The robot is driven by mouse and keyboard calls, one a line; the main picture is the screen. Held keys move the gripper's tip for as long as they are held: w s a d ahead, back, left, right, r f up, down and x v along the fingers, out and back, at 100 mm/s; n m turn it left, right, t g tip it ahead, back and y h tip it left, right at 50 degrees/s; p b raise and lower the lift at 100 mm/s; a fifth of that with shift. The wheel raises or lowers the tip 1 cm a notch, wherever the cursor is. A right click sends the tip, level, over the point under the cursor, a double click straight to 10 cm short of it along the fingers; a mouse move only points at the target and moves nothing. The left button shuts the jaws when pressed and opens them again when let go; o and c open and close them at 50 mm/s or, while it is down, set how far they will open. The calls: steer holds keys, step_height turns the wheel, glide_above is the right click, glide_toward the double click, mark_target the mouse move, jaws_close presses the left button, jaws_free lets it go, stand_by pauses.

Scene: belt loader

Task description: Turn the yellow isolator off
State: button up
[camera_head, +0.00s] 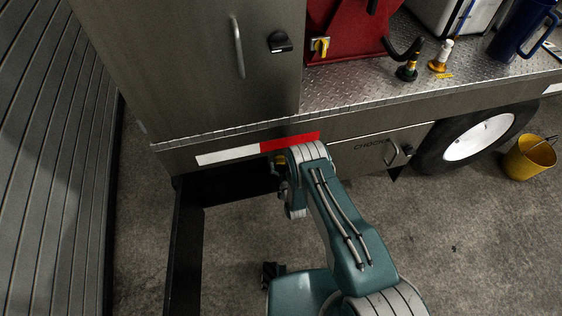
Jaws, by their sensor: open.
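A yellow handle (320,46) is mounted on the red panel (345,35) at the upper middle of the view, beside the steel cabinet. A smaller yellow part (280,160) shows just under the red and white strip, next to my arm's bent joint. I cannot tell whether this part belongs to the truck or to my arm. The end of my arm with my gripper (283,188) is low at the dark opening, well below the yellow handle and apart from it. The arm partly hides it and its fingers are hard to make out.
A steel cabinet (180,60) has a bar handle and a black latch (280,42). The tread-plate deck (350,88) carries hose fittings (408,72), a blue jug (520,30) and a white box. A yellow bucket (530,158) stands by the wheel.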

steer(key=shift+w+a, duration=0.15)
steer(key=shift+w, duration=0.4)
steer(key=shift+c, duration=0.3)
steer(key=c, duration=1.1)
steer(key=shift+a+n, duration=0.1)
steer(key=shift+n, duration=1.3)
steer(key=shift+r, duration=0.1)
